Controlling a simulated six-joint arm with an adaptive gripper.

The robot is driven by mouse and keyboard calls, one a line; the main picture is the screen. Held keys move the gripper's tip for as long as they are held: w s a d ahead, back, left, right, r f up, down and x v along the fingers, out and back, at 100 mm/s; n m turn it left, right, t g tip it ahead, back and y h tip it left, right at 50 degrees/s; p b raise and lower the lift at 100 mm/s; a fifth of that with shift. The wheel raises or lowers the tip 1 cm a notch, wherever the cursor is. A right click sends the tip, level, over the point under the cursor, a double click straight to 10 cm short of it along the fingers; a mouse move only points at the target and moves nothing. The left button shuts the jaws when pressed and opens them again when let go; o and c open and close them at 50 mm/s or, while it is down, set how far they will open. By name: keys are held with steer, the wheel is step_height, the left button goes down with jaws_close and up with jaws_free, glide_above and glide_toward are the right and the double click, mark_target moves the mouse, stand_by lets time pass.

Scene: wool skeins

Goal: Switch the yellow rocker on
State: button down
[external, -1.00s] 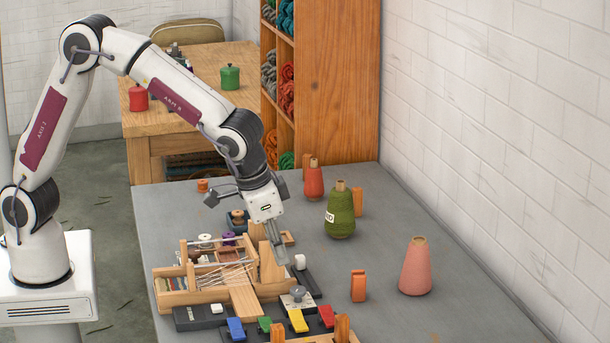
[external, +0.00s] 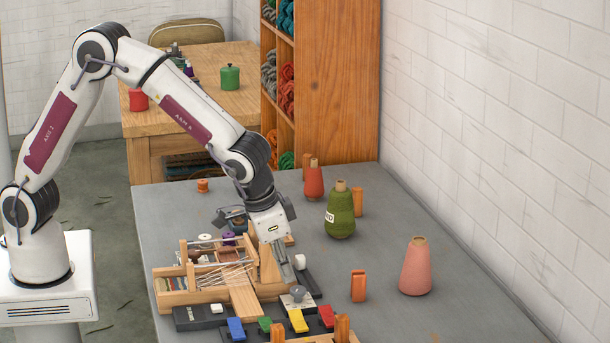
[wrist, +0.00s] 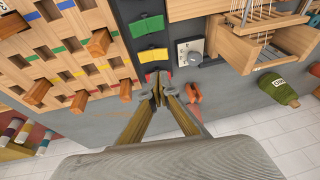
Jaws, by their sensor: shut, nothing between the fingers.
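The yellow rocker (external: 298,320) stands in a row on the front of the table, between the green rocker (external: 265,324) and the red rocker (external: 327,316); a blue rocker (external: 236,328) is at the left end. I cannot tell which way the yellow one is tipped. My gripper (external: 289,280) is shut and empty, pointing down above the grey knob (external: 297,293) behind the yellow rocker in the external view. In the wrist view the yellow rocker (wrist: 152,55) lies just beyond my fingertips (wrist: 158,88), and the red rocker is partly hidden by them.
A wooden loom (external: 240,285) stands close to the left of my gripper. Orange pegs (external: 358,286) and wool cones, one green (external: 340,210) and one pink (external: 415,267), stand to the right. A slotted wooden board (wrist: 60,50) with pegs lies beside the rockers. The right of the table is mostly clear.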

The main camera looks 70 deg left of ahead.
mark_target(294, 313)
steer(key=x, duration=0.7)
steer(key=shift+s+a+f, duration=0.25)
steer(key=shift+s+a, duration=0.05)
steer(key=shift+a+f, duration=0.25)
steer(key=shift+f, duration=0.55)
steer(key=shift+a+f, duration=0.35)
steer(key=shift+f, duration=0.1)
steer(key=shift+d+r, duration=0.1)
steer(key=shift+d, duration=0.1)
steer(key=shift+d+r, duration=0.2)
steer(key=shift+d, duration=0.4)
steer(key=shift+r, duration=0.1)
